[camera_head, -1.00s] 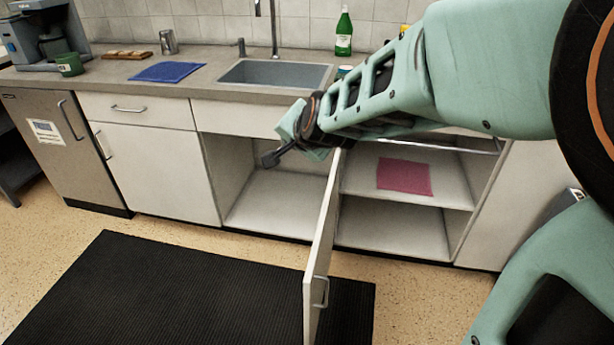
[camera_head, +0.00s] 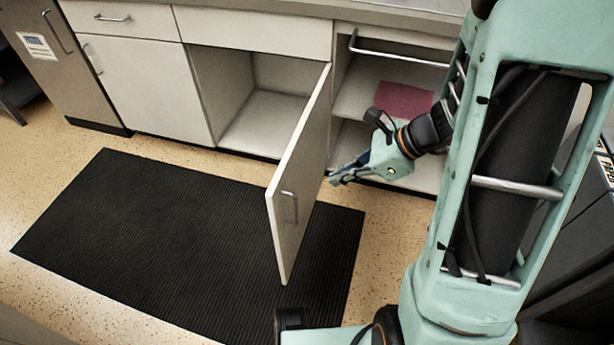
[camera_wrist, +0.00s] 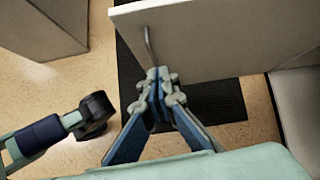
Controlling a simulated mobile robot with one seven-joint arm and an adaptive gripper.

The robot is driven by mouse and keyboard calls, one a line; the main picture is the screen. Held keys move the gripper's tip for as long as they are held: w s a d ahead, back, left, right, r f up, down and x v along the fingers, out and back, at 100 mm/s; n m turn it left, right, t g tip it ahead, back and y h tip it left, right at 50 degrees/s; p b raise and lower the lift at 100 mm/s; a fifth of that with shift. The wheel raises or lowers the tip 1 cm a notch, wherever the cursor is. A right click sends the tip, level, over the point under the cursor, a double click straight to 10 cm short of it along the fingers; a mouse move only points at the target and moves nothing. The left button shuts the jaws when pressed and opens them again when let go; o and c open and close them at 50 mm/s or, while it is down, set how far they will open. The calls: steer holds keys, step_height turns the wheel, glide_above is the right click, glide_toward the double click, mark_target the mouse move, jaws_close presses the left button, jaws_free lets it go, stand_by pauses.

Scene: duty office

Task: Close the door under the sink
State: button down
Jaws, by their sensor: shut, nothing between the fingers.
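The white cabinet door (camera_head: 300,175) under the sink stands wide open, swung out from the counter front, with a metal bar handle (camera_head: 289,207) on its face. The open compartment (camera_head: 262,118) to its left shows a bare floor. My gripper (camera_head: 332,178) is shut and empty, just to the right of the door, on the side facing the open shelves. In the wrist view, the shut fingertips (camera_wrist: 158,74) are at the door's lower edge in the picture, near the door handle (camera_wrist: 150,45). I cannot tell whether they touch the door.
A black ribbed mat (camera_head: 190,235) lies on the floor under the door. Open shelves (camera_head: 357,97) with a pink cloth (camera_head: 403,99) are at the right, with a metal rail (camera_head: 400,58) above.

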steer(key=m, duration=0.1)
steer(key=b, duration=0.5)
glide_toward(284, 189)
steer(key=shift+y, duration=0.4)
steer(key=shift+d+f+x, duration=0.1)
steer(key=shift+d+x, duration=0.05)
steer(key=shift+x, duration=0.85)
steer(key=shift+d+f+x, duration=0.1)
steer(key=shift+f+x, duration=0.05)
steer(key=shift+x, duration=0.85)
steer(key=shift+d+f+x, duration=0.1)
steer(key=shift+d+x, duration=0.05)
steer(key=shift+x, duration=0.85)
steer(key=shift+a, duration=0.1)
